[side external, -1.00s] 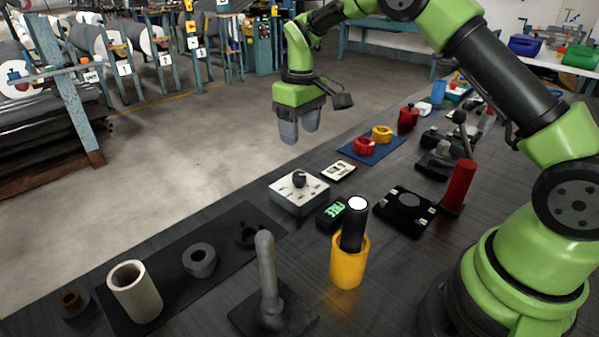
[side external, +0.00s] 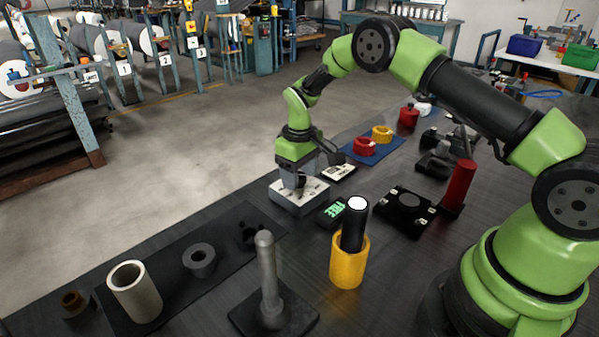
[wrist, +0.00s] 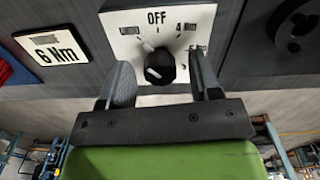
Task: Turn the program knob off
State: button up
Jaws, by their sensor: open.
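The program knob (wrist: 159,66) is a round black knob with a white pointer line on a white dial plate (wrist: 125,22). In the side view the white knob box (side external: 290,203) sits on the table below my gripper (side external: 298,184). In the wrist view my gripper (wrist: 163,88) is open, with one finger on each side of the knob and gaps between them and it. In the side view the fingers hide most of the knob.
A "6 Nm" card (wrist: 55,47) lies beside the knob box. A green-lit display (side external: 333,211) and a yellow cup (side external: 349,270) holding a black cylinder stand to the right. A blue mat (side external: 395,146) with red and yellow rings lies behind.

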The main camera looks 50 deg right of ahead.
jog(key=c, duration=0.9)
jog(key=shift+c, duration=0.2)
jog(key=m, duration=0.3)
jog(key=shift+m, duration=2.3)
jog(key=shift+r, duration=0.1)
jog(key=o, duration=0.9)
